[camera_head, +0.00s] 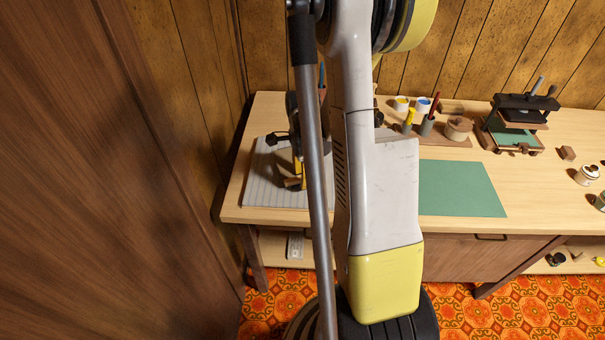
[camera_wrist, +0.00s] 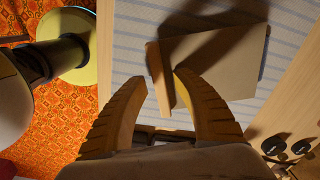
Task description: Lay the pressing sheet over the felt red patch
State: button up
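A flat beige sheet (camera_wrist: 225,60) with a wooden strip (camera_wrist: 161,85) along one edge is over a pale striped surface in the wrist view. I take it to be the pressing sheet. My gripper (camera_wrist: 160,78) has its two ribbed yellow fingers apart, with the strip between their tips. A gap shows between the left finger and the strip. Whether the right fingertip touches the strip is unclear. In the head view, my gripper (camera_head: 297,167) is low over the striped mat (camera_head: 264,180), partly hidden by my arm. I cannot make out the red felt patch in either view.
A green mat (camera_head: 460,190) lies bare on the wooden table (camera_head: 540,195). Behind it, a wooden tray (camera_head: 447,139) holds cups and tools. A dark press (camera_head: 516,122) stands at the back right. A wooden cabinet or door (camera_head: 130,160) fills the left side.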

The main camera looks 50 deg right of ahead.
notch_tip(320, 180, up, 12)
dwell(0.4)
jog(key=shift+s+a, duration=0.1)
